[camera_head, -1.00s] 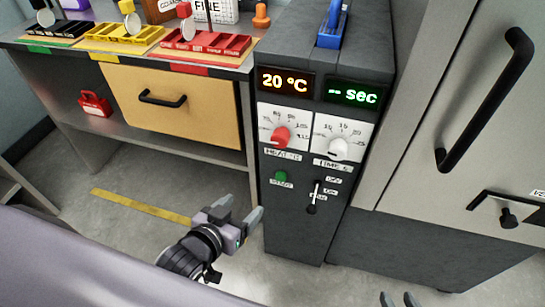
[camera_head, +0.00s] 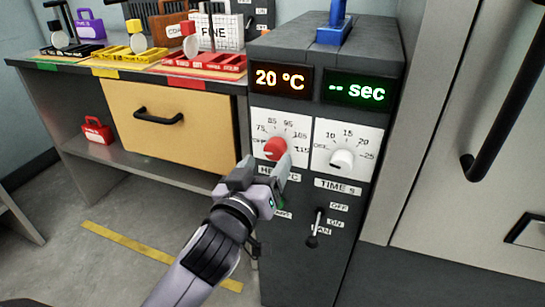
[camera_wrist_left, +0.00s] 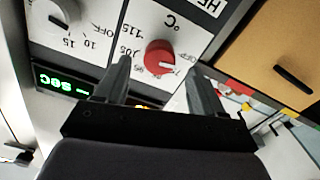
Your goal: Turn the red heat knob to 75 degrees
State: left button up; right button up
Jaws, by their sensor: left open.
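The red heat knob (camera_head: 275,149) sits on a white dial plate on the front of the dark grey machine, below a display reading 20 °C. My left gripper (camera_head: 267,172) is just in front of and below the knob in the head view. In the left wrist view the red knob (camera_wrist_left: 159,58) shows between the two open fingers (camera_wrist_left: 158,75), a little beyond their tips. I cannot tell whether the fingers touch it. The "HEAT °C" label is partly hidden by my gripper. My right gripper is not in view.
The white time knob (camera_head: 342,160) is right of the heat knob, under a green display (camera_head: 357,91) reading "-- sec". A black lever switch (camera_head: 316,228) is below. A workbench with a yellow drawer (camera_head: 160,115) stands left, and a grey cabinet (camera_head: 470,200) right.

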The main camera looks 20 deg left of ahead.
aim_at(273, 154)
pick_arm(q)
jog(key=shift+w+d, duration=0.1)
jog(key=shift+w, duration=2.05)
jog(key=shift+f, duration=0.1)
jog(key=c, duration=1.1)
